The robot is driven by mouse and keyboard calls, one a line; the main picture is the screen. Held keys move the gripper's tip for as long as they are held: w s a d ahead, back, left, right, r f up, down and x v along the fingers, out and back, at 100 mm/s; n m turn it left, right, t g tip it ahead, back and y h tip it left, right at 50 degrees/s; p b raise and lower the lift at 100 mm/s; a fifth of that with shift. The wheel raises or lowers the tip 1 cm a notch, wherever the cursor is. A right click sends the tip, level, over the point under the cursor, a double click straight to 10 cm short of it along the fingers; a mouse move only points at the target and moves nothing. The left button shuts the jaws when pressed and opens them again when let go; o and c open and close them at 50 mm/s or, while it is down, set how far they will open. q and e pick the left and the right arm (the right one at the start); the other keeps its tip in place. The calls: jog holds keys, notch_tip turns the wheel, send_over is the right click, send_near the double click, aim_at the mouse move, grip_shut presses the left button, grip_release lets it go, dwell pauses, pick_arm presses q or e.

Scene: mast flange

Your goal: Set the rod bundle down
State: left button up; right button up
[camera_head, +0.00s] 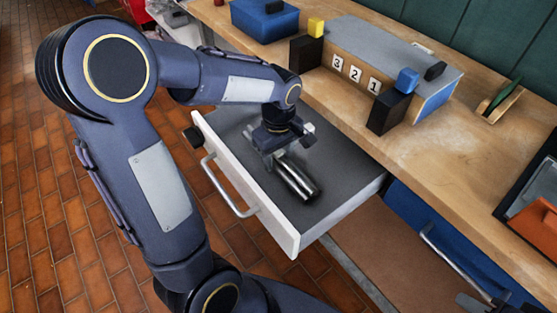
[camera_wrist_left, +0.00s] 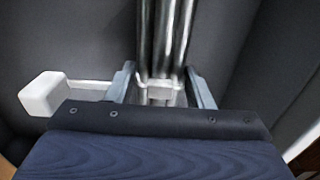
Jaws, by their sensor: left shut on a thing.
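The rod bundle (camera_head: 299,180) is a set of shiny metal rods, lying slanted inside the open drawer (camera_head: 272,224), over its dark grey floor. I cannot tell whether the bundle touches the drawer floor. A dark piece at the lower right of the head view may be my right gripper (camera_head: 478,303); its jaws are unclear.
The drawer has white walls and a curved front handle (camera_head: 226,188). The wooden bench (camera_head: 445,150) behind it bears a grey-topped block numbered 3, 2, 1 (camera_head: 355,72), a blue box (camera_head: 264,18) and black blocks (camera_head: 391,112). The drawer floor around the bundle is clear.

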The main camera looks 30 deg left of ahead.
aim_at(278, 155)
pick_arm(q)
jog(key=shift+f, duration=0.8)
jog(key=shift+f, duration=0.25)
jog(key=o, duration=1.4)
jog(key=shift+r, duration=0.1)
jog(key=shift+c, duration=0.2)
jog(key=shift+r, duration=0.6)
notch_tip(278, 155, up, 11)
jog(key=p, duration=0.3)
jog(key=shift+s, duration=0.15)
